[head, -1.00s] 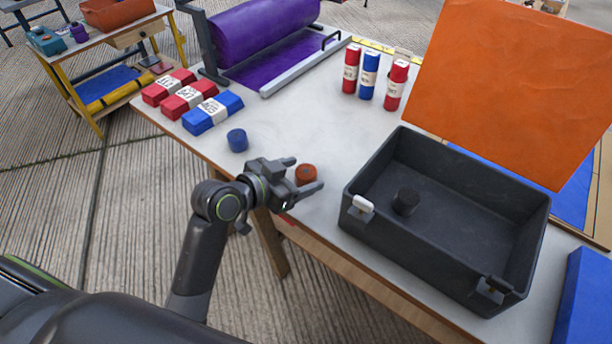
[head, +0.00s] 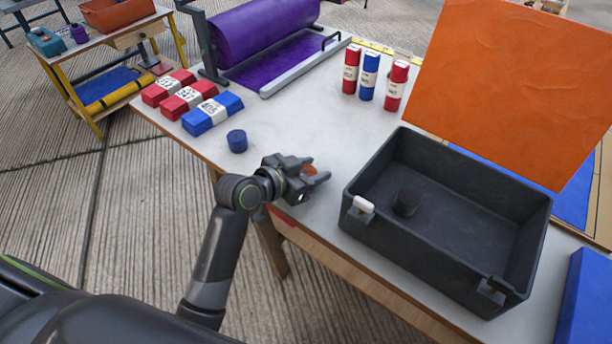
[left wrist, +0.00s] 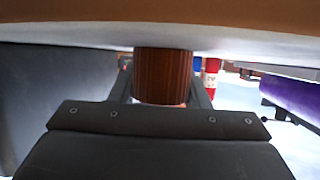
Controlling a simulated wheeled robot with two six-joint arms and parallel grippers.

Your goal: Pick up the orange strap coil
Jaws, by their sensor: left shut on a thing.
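The orange strap coil (head: 310,170) is between the fingers of my left gripper (head: 314,175), at the front part of the table left of the black crate. My left gripper is shut on it, and the fingers hide much of the coil in the head view. In the left wrist view the coil (left wrist: 163,77) shows as a ribbed orange-brown cylinder between the two fingers. I cannot tell whether it touches the table. My right gripper is not in view.
A black open crate (head: 372,262) with a dark coil (head: 406,202) inside stands right of my gripper. A blue coil (head: 237,141) stands to the left. Red and blue wrapped packs (head: 212,113) and upright tubes (head: 369,76) stand further back. The table middle (head: 300,120) is clear.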

